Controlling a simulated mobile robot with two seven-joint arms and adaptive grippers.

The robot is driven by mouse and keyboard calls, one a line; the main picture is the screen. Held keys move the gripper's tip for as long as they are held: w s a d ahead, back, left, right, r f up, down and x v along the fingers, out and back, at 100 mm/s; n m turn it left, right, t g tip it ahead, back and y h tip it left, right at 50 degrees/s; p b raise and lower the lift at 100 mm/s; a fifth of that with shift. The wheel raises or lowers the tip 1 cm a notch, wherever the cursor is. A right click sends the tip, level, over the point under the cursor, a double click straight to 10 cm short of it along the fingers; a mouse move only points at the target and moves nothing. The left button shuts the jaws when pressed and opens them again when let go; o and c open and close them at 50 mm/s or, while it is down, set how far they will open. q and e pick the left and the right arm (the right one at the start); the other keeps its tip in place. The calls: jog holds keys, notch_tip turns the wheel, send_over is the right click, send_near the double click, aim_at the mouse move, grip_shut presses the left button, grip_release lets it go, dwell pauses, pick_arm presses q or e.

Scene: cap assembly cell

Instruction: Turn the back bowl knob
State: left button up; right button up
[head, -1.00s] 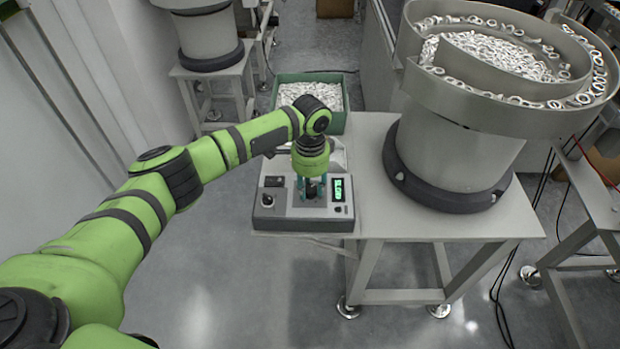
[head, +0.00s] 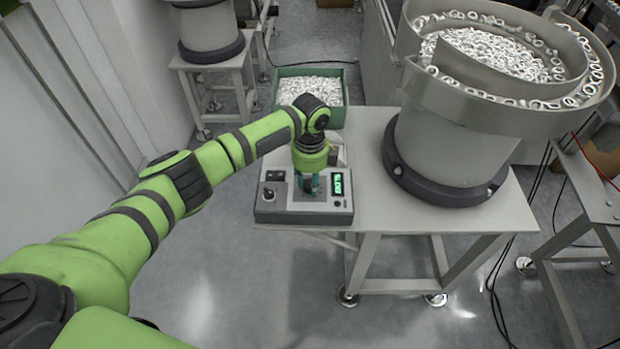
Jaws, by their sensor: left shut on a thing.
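A grey control box (head: 330,208) sits on the near left corner of the metal table. It has a lit green display (head: 338,187) on its right side and a small dark knob (head: 268,193) at its left. My left gripper (head: 308,187) points down over the middle of the box. It is shut on the box's middle knob, which the fingers mostly hide. The vibratory bowl feeder (head: 455,145), full of white rings, stands on the same table to the right of the box. My right gripper is out of view.
A green bin (head: 347,98) of small white parts stands behind the box, beyond the table. A second feeder (head: 208,35) on its own stand (head: 213,72) is at the back left. Bare tabletop (head: 368,160) lies between the box and the bowl feeder.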

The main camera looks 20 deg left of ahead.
pick_arm(q)
jog(key=m, duration=0.4)
jog(key=shift+d+r+m, duration=0.1)
jog(key=shift+d+m, duration=0.05)
jog(key=shift+m, duration=0.25)
dwell(0.4)
jog(key=o, duration=1.1)
jog(key=shift+o, duration=0.2)
notch_tip(320, 180, up, 12)
